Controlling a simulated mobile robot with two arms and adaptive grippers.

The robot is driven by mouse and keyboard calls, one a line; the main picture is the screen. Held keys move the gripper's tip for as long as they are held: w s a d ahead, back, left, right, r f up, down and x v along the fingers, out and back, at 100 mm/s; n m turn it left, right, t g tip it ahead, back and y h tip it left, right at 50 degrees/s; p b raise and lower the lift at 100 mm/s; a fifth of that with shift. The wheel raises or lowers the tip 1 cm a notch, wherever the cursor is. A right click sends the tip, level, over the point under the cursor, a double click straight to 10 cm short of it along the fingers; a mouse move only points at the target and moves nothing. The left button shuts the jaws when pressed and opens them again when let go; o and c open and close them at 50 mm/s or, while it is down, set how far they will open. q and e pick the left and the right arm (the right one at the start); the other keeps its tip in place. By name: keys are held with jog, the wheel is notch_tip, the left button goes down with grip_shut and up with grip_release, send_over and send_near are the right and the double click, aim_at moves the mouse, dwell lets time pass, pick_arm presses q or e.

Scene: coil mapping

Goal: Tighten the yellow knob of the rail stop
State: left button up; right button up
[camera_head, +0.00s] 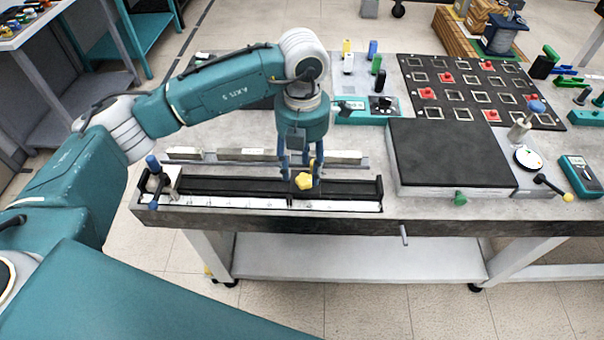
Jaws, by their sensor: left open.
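The yellow knob (304,181) sits on the rail stop, above a long dark rail (230,187) near the table's front edge. A white scale strip (240,202) runs along the rail's front. My left gripper (301,176) points down over the knob from behind and above. Its blue fingers are spread, one to the left and one to the right of the knob. I cannot tell whether a finger touches it. The rail stop's body is mostly hidden by the fingers and the knob. My right gripper is not in view.
A blue-topped clamp (160,180) stands at the rail's left end. Metal bars (240,154) lie behind the rail. A flat black-topped box (450,155) is to the right, with a green knob in front. A black board (480,90) with red pieces lies behind it.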

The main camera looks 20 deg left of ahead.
aim_at(301, 181)
pick_arm(q)
notch_tip(301, 181, up, 8)
jog(key=shift+s+r, duration=0.15)
jog(key=shift+r, duration=0.1)
jog(key=shift+a, duration=0.1)
dwell(0.4)
